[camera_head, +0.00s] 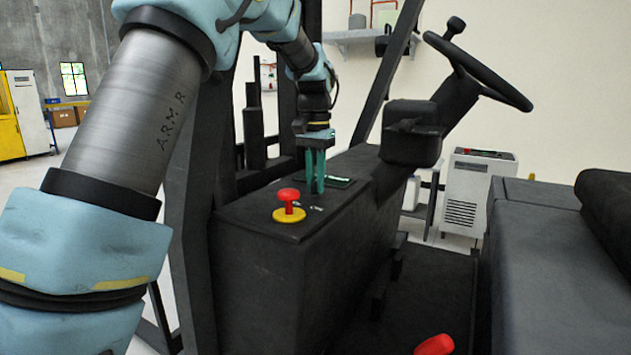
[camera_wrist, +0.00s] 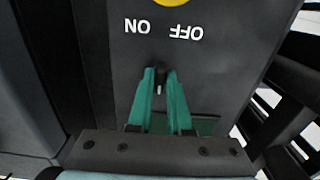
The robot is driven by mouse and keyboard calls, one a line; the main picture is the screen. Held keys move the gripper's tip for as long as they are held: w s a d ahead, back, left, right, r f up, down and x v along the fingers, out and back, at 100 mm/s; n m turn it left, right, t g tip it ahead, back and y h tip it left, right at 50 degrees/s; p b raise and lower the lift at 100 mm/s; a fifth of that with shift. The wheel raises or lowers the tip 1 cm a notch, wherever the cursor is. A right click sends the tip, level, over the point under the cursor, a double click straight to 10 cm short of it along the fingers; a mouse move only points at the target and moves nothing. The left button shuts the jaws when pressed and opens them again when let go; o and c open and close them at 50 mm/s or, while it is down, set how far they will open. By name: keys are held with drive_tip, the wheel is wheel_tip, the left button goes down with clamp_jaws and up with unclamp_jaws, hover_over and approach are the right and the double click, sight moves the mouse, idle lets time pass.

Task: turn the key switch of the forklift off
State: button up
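The forklift's key switch sits on the dark console top (camera_head: 262,206). In the wrist view its small key (camera_wrist: 161,80) shows between the two green fingertips, below the upside-down ON and OFF labels (camera_wrist: 163,29). My gripper (camera_head: 315,188) points straight down with its fingertips at the console surface, behind the red knob. In the wrist view my gripper (camera_wrist: 160,72) has one finger on each side of the key with a narrow gap. I cannot tell whether both fingers touch it. The key is hidden by the fingers in the head view.
A red mushroom knob (camera_head: 289,196) on a yellow base stands on the console close in front of the gripper. The steering wheel (camera_head: 478,70) and its column rise to the right. A black forklift post (camera_head: 385,75) slants up behind the gripper. The seat (camera_head: 560,230) is at the right.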

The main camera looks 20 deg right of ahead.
sight(315, 181)
drive_tip(key=o, duration=0.4)
wheel_tip(315, 181, up, 11)
drive_tip(key=b, duration=0.2)
drive_tip(key=shift+b, duration=0.35)
drive_tip(key=shift+f, duration=0.1)
